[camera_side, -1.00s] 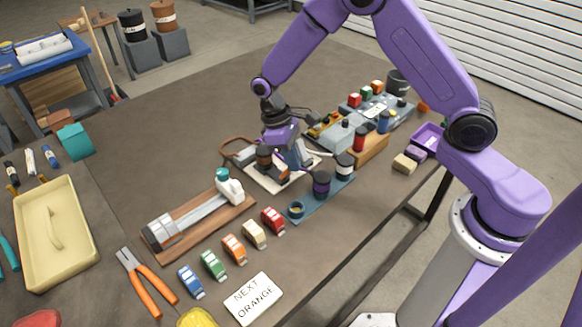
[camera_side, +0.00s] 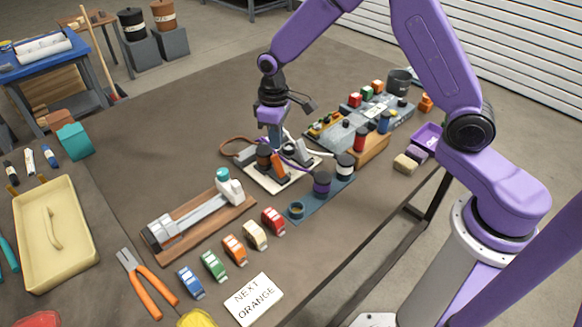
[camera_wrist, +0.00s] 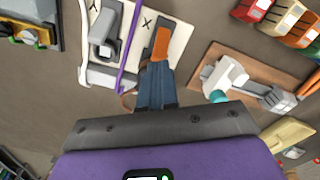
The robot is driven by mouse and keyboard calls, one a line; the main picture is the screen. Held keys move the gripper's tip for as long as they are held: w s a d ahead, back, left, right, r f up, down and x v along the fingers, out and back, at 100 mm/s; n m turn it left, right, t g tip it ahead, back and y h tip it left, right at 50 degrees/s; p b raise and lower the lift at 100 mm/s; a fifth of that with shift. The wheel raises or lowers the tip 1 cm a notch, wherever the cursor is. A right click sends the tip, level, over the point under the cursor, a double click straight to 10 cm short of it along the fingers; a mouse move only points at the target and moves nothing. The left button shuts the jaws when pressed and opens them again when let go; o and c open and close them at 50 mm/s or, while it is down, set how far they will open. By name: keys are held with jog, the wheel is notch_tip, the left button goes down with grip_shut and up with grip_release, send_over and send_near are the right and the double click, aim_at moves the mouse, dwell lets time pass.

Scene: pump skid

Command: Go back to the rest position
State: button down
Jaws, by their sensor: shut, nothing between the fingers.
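My gripper (camera_side: 274,146) is shut and empty, pointing down above the white plate (camera_side: 255,181) in the side view. In the wrist view my gripper (camera_wrist: 157,66) shows as two blue-grey fingers held together. An orange lever (camera_side: 277,164) stands on the plate just below the fingertips; it also shows beyond them in the wrist view (camera_wrist: 160,43). The plate is marked Y and X in the wrist view, with a grey fitting (camera_wrist: 104,38) and a purple cable (camera_wrist: 129,50). Part of the plate is hidden behind the fingers.
A wooden board with a grey valve assembly (camera_side: 190,213) lies to the left. Several coloured clips and a card (camera_side: 253,299) lie in front. A parts tray (camera_side: 325,132) is behind right.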

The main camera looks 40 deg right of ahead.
jog(key=s+a+r+n, duration=0.15)
jog(key=s+r, duration=0.25)
jog(key=s, duration=0.4)
jog(key=s+r+n, duration=0.2)
jog(key=s+r, duration=0.3)
jog(key=s, duration=0.3)
jog(key=s+d+r+n, duration=0.1)
jog(key=s+d, duration=0.2)
jog(key=s, duration=0.5)
jog(key=s+d+r+n, duration=0.1)
jog(key=s+d, duration=0.3)
jog(key=s, duration=0.4)
jog(key=shift+r+n, duration=0.25)
jog(key=shift+n, duration=0.3)
